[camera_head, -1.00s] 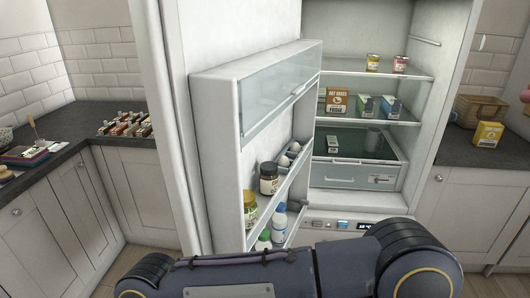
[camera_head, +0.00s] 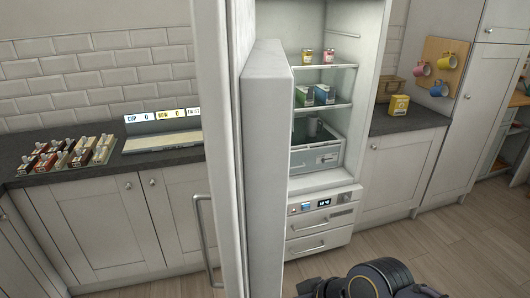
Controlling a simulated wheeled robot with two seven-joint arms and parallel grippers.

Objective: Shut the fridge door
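The fridge door (camera_head: 266,170) stands part open in the middle of the head view, seen nearly edge-on. Its outer side and a long vertical handle (camera_head: 204,238) face left. The fridge interior (camera_head: 318,95) shows to the right of the door, with shelves holding small jars (camera_head: 307,56) and cartons (camera_head: 324,94). A dark part of my own arm shows at the bottom right, clear of the door in the picture. Neither of my grippers is in view.
A slate worktop (camera_head: 110,172) at left holds a rack of small packets (camera_head: 68,153) and a tray with labels (camera_head: 160,130). A yellow box (camera_head: 399,105) stands on the right worktop. Wooden floor (camera_head: 440,245) is open at right.

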